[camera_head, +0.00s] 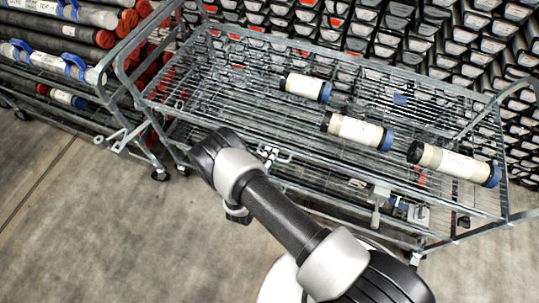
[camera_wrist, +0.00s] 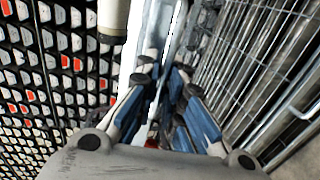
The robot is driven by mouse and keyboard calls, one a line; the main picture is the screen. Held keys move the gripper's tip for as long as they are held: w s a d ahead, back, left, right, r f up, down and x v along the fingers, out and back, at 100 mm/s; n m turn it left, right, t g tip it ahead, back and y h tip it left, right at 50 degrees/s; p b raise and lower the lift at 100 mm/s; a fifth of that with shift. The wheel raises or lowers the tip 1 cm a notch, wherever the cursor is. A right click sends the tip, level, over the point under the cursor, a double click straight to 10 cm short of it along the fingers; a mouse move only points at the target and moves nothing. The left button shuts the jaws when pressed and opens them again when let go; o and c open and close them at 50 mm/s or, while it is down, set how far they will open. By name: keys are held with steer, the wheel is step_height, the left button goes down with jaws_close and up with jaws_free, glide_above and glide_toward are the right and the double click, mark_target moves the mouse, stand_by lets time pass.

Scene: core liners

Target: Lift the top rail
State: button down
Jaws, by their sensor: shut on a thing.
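My gripper (camera_wrist: 163,108) is shut on a pale metal bar (camera_wrist: 164,40) that runs up between its blue-and-black fingers in the wrist view. I take this bar for the top rail. The contact itself is partly hidden by the fingers. In the head view, a wire cart (camera_head: 340,95) stands in front of me, with its near top rail (camera_head: 330,168) along the front. My arm reaches to this front side. My wrist hides part of the rail there, and I cannot clearly make out the fingers in that view.
Three white core liners with dark and blue ends, left (camera_head: 305,87), middle (camera_head: 357,131) and right (camera_head: 455,164), lie on the cart. Another cart with stacked tubes (camera_head: 75,38) stands at left. Racks of bins (camera_head: 440,40) fill the back. The floor (camera_head: 120,235) at front left is clear.

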step_height(320, 180, up, 6)
steer(key=p, duration=0.3)
steer(key=shift+w+f, duration=0.1)
steer(key=shift+f, duration=0.1)
steer(key=c, duration=2)
jaws_free()
